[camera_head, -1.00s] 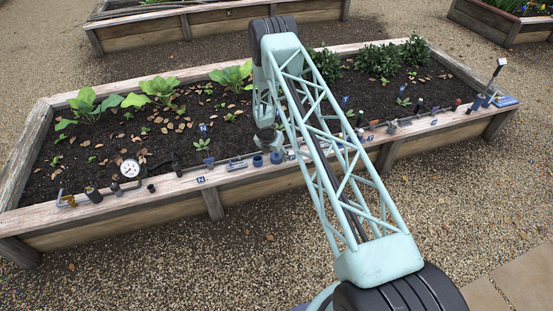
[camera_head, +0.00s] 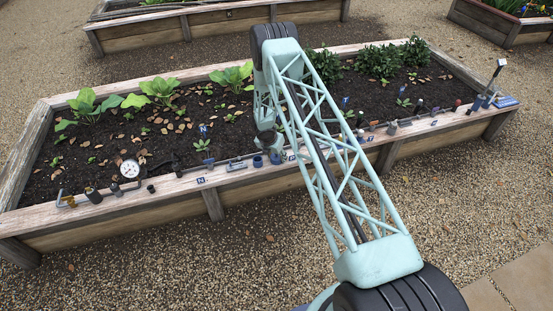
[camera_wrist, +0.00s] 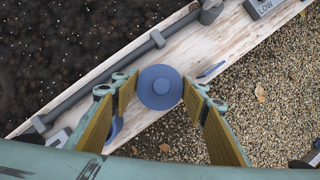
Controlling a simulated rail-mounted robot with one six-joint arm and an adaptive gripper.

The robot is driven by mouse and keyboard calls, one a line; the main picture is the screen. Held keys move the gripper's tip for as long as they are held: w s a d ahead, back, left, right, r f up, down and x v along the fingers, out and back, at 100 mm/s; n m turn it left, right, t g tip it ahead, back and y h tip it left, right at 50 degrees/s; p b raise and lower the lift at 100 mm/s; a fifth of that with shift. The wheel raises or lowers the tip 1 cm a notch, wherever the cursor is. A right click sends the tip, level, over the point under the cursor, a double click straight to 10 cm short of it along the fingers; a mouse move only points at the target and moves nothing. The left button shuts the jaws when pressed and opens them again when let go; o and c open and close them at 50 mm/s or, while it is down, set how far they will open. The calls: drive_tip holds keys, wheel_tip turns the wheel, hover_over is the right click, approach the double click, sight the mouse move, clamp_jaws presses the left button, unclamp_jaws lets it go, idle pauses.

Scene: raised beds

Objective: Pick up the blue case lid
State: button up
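In the wrist view, a round blue piece with a raised centre knob (camera_wrist: 160,88), which looks like the blue case lid, is on the pale wooden ledge. My gripper (camera_wrist: 160,79) is open. Its yellow-padded fingers stand to the left and right of the blue piece, with a gap on each side. In the head view, two small blue pieces stand on the bed's front ledge, one on the left (camera_head: 257,161) and one on the right (camera_head: 276,158), just below my wrist. I cannot tell there which is the lid. My fingers are mostly hidden in that view.
A grey rod (camera_wrist: 95,82) runs along the ledge beside the dark soil. A thin blue piece (camera_wrist: 211,69) lies close to the right finger; another blue piece is partly behind the left finger. A gauge (camera_head: 130,168) and several small parts line the ledge (camera_head: 230,178). Gravel lies in front.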

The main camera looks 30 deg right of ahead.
drive_tip(key=shift+c, duration=1.4)
drive_tip(key=shift+r, duration=0.1)
drive_tip(key=shift+r+p, duration=0.45)
drive_tip(key=shift+r, duration=1.15)
drive_tip(key=shift+s+r, duration=0.1)
drive_tip(key=s+a+r, duration=0.1)
drive_tip(key=s+a, duration=0.8)
drive_tip(key=a, duration=0.3)
drive_tip(key=shift+s+a+r+b, duration=0.2)
drive_tip(key=shift+s+a+b, duration=0.1)
drive_tip(key=shift+b, duration=0.1)
drive_tip(key=shift+d+r, duration=0.1)
